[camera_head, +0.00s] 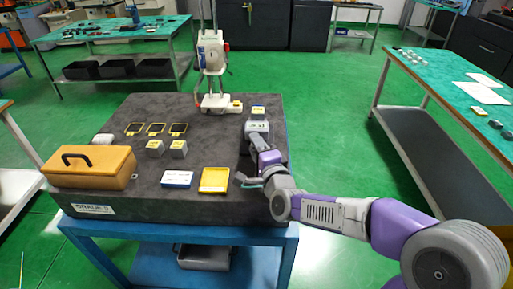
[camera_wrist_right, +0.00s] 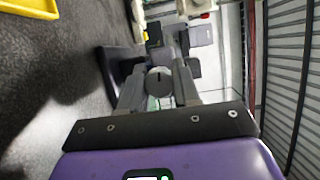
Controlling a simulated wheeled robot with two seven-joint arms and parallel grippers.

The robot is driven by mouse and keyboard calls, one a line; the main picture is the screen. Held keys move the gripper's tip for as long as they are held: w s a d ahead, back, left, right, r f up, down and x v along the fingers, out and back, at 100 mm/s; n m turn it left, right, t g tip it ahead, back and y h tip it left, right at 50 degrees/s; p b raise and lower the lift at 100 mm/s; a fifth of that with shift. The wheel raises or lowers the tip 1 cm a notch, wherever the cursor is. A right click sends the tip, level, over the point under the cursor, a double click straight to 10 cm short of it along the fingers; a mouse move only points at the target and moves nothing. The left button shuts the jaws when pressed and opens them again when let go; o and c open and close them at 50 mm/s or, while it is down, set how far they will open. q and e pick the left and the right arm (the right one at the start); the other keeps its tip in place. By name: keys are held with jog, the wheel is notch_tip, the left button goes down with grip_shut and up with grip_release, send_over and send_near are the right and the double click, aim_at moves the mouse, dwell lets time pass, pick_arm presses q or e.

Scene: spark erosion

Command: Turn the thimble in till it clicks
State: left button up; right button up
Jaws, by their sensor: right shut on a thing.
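In the wrist view, a small round grey end with a dark mark, which looks like the thimble (camera_wrist_right: 159,76), sits between the fingers of my right gripper (camera_wrist_right: 158,92). The fingers are shut on it from both sides. In the head view, my right gripper (camera_head: 254,142) reaches away from me over the right side of the dark granite plate (camera_head: 215,150). Its tip is just in front of a grey block-like holder (camera_head: 257,127). The gripper hides the thimble there, and its scale cannot be read. My left gripper is not in view.
An orange case (camera_head: 90,167) stands at the plate's left. A white-and-blue box (camera_head: 177,179) and a yellow tray (camera_head: 214,180) lie at the front. Small grey blocks (camera_head: 178,148) and yellow-framed pieces (camera_head: 155,129) lie mid-left. A tall white gauge stand (camera_head: 212,70) stands at the back.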

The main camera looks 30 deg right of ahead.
jog(key=shift+m+t, duration=0.3)
jog(key=shift+m, duration=0.2)
jog(key=o, duration=1.1)
jog(key=shift+c, duration=0.2)
